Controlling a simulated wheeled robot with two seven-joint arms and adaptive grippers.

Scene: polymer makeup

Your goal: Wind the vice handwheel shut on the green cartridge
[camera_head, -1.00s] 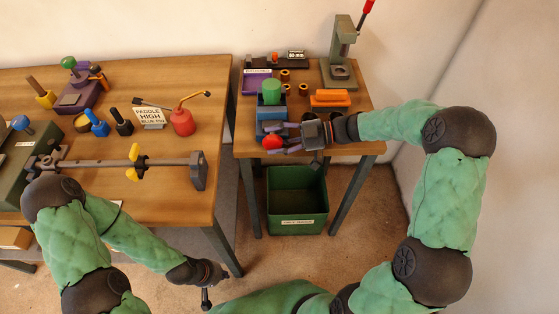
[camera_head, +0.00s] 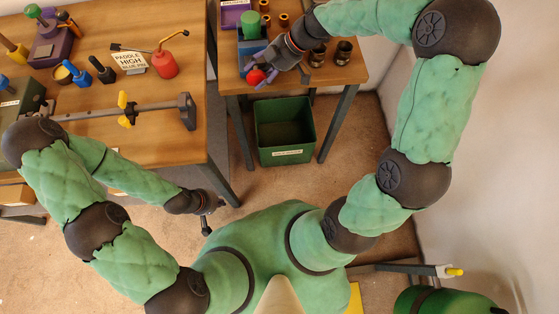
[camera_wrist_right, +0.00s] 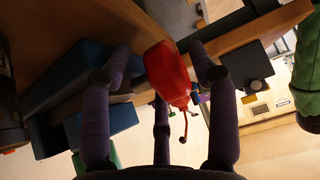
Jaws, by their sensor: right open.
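The blue vice (camera_head: 247,46) stands at the near left of the small right-hand table, with the green cartridge (camera_head: 250,24) upright in it. The red handwheel (camera_head: 256,76) is on the vice's near side. My right gripper (camera_head: 262,68) is open, its purple fingers spread around the handwheel. In the right wrist view the red handwheel (camera_wrist_right: 163,72) lies between the fingers, and I cannot tell whether they touch it. The blue vice body (camera_wrist_right: 68,75) is at the left there. My left gripper (camera_head: 206,225) hangs low in front of the left table, too small to read.
Two dark jars (camera_head: 344,52) stand just right of my right gripper. Brass bushings (camera_head: 283,20) and a purple block (camera_head: 232,14) are farther back. A green bin (camera_head: 285,133) is on the floor below. A red oil can (camera_head: 165,63) stands on the left table.

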